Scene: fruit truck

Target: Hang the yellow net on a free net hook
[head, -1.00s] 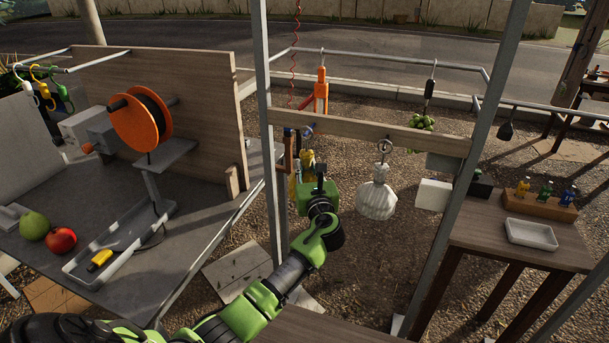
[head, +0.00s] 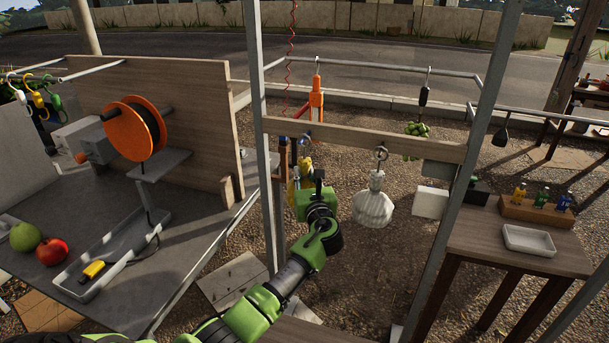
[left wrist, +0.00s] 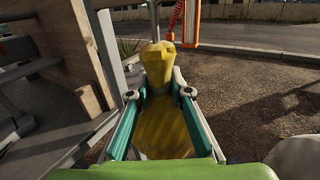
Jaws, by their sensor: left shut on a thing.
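The yellow net (left wrist: 163,130) is between the fingers of my left gripper (left wrist: 160,93), which is shut on it. Its bunched top sticks up past the fingertips in the left wrist view. In the head view my left gripper (head: 307,190) is at the left end of the wooden beam (head: 345,139), just below it, and hides most of the yellow net (head: 305,165). A white net (head: 373,206) hangs from a hook (head: 381,154) farther right on the beam. The beam's left end shows a small dark hook-like part, partly hidden. My right gripper is out of view.
Metal posts stand left and right of the beam. An orange tool (head: 316,97) and a green bunch (head: 417,129) hang from the rail behind. A workbench with an orange reel (head: 133,128) is at left; a wooden table with a white tray (head: 529,240) is at right.

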